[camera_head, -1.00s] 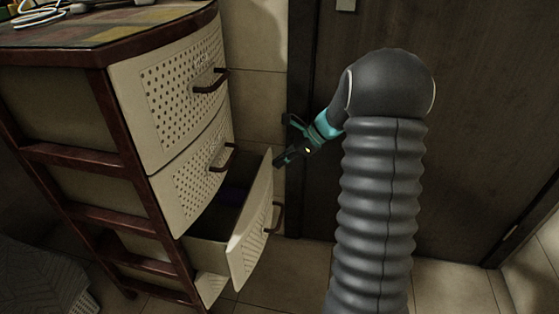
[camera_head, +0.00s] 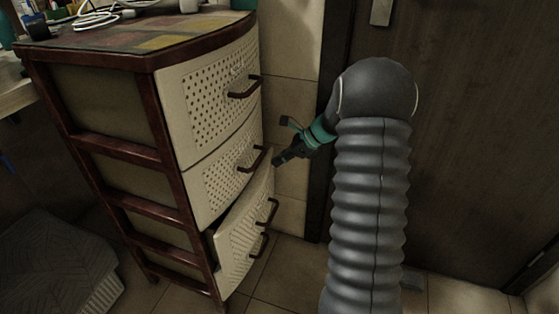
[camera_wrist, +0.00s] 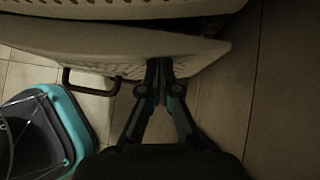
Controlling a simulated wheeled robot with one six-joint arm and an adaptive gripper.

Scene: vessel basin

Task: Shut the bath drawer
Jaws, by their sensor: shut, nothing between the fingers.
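The bath drawer (camera_head: 240,228) is the third front down in a cream plastic drawer unit with a brown frame. Its perforated front sits a little askew, with a narrow dark gap at its left edge, so it stands slightly open. Its brown handle (camera_head: 272,211) is on the right side. My gripper (camera_head: 278,160) is shut and empty, just right of the unit near the second drawer's handle in the head view. In the wrist view my shut fingertips (camera_wrist: 158,68) are at the edge of a cream drawer front (camera_wrist: 200,55); whether they touch it is unclear.
The two upper drawers (camera_head: 210,100) are shut. Cables (camera_head: 95,15) and other items lie on the unit's top. A grey woven basket (camera_head: 60,265) stands on the floor at the left. A dark door (camera_head: 460,130) is at the right. Tiled floor shows in front.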

